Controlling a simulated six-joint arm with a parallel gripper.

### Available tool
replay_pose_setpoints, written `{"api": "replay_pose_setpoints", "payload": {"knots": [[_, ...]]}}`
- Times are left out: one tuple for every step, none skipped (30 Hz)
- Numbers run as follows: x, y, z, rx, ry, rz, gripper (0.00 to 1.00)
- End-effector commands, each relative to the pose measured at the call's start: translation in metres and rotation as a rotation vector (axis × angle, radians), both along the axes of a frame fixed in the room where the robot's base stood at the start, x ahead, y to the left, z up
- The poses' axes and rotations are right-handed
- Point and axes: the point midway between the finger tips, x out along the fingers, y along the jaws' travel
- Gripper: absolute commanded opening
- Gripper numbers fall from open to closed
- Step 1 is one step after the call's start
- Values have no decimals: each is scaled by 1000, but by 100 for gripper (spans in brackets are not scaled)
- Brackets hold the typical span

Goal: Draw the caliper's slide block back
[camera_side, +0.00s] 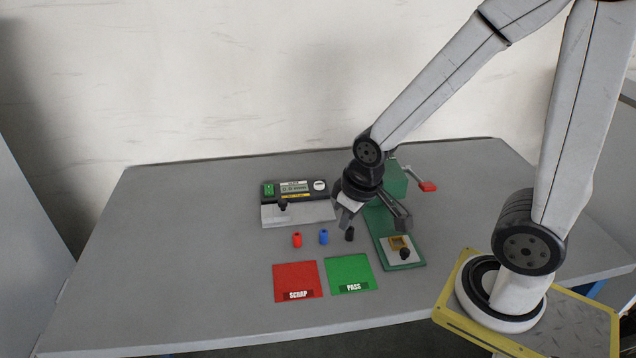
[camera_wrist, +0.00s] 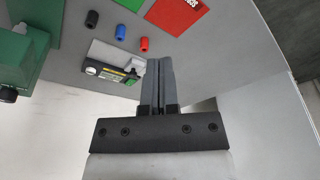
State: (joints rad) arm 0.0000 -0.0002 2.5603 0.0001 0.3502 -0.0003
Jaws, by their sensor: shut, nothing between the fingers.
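The caliper (camera_side: 293,190) sits at the back left of the parts, a dark gauge body with a green button, a display and a round white dial.
A red peg (camera_side: 297,240), a blue peg (camera_side: 323,237) and a black peg (camera_side: 349,234) stand in front. Red SCRAP (camera_side: 296,277) and green PASS (camera_side: 349,270) mats lie nearer. A green fixture (camera_side: 385,239) with a red-handled lever (camera_side: 427,186) stands right. The table's left side is clear.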

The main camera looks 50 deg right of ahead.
Motion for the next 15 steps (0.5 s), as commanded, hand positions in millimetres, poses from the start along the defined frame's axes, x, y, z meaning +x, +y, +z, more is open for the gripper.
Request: {"api": "replay_pose_setpoints", "payload": {"knots": [[0, 0, 0, 0, 0, 0, 0], [0, 0, 0, 0, 0, 0, 0], [0, 0, 0, 0, 0, 0, 0], [0, 0, 0, 0, 0, 0, 0], [0, 0, 0, 0, 0, 0, 0], [0, 0, 0, 0, 0, 0, 0], [0, 0, 0, 0, 0, 0, 0], [0, 0, 0, 0, 0, 0, 0], [0, 0, 0, 0, 0, 0, 0], [0, 0, 0, 0, 0, 0, 0], [0, 0, 0, 0, 0, 0, 0], [0, 0, 0, 0, 0, 0, 3], [0, 0, 0, 0, 0, 0, 13], [0, 0, 0, 0, 0, -1, 22], [1, 0, 0, 1, 0, -4, 35]]}}
